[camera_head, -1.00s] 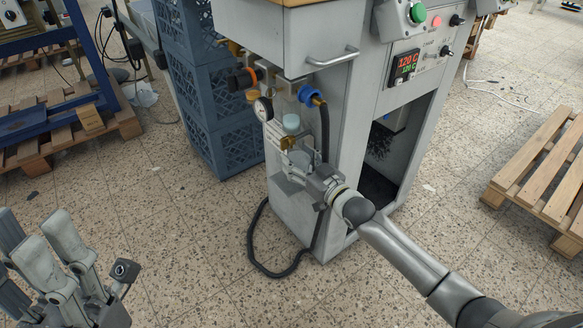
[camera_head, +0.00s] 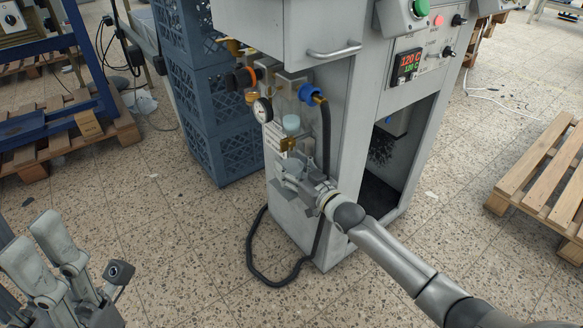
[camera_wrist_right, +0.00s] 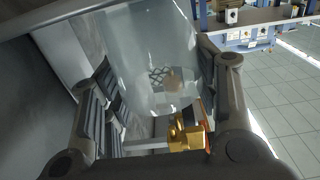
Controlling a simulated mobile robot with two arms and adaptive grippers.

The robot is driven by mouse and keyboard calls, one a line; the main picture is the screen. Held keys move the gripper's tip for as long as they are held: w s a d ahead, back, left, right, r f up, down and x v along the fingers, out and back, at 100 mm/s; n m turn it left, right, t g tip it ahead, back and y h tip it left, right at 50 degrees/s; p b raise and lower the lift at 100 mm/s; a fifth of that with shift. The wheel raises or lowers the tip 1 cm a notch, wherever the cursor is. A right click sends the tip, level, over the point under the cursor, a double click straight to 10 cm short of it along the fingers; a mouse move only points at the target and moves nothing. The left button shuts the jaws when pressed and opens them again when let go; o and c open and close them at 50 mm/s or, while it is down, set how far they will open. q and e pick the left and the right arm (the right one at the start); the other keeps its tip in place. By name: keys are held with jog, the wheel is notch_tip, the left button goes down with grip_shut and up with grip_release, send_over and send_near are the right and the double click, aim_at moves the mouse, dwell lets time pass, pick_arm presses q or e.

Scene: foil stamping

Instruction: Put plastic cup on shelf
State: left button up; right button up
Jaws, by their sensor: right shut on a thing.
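A clear plastic cup (camera_wrist_right: 160,60) is between the fingers of my right gripper in the right wrist view. My right gripper (camera_head: 284,166) is shut on it, low in front of the grey machine's side; it also shows in the wrist view (camera_wrist_right: 163,95). In the head view the cup is hard to make out from the gripper and the fittings. A small translucent bowl (camera_head: 291,124) sits above brass fittings (camera_head: 288,144) on the machine, just above my gripper. My left gripper (camera_head: 40,262) is at the lower left, partly cut off, its fingers apart and empty. No shelf can be clearly identified.
The grey machine (camera_head: 345,110) carries a pressure gauge (camera_head: 263,110), a handle (camera_head: 334,51) and a black hose (camera_head: 252,245) looping to the floor. Blue crates (camera_head: 210,110) are stacked behind. A wooden pallet (camera_head: 545,175) lies right. The floor between is clear.

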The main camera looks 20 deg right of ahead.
jog(key=o, duration=0.9)
jog(key=shift+f, duration=0.1)
jog(key=shift+o, duration=0.2)
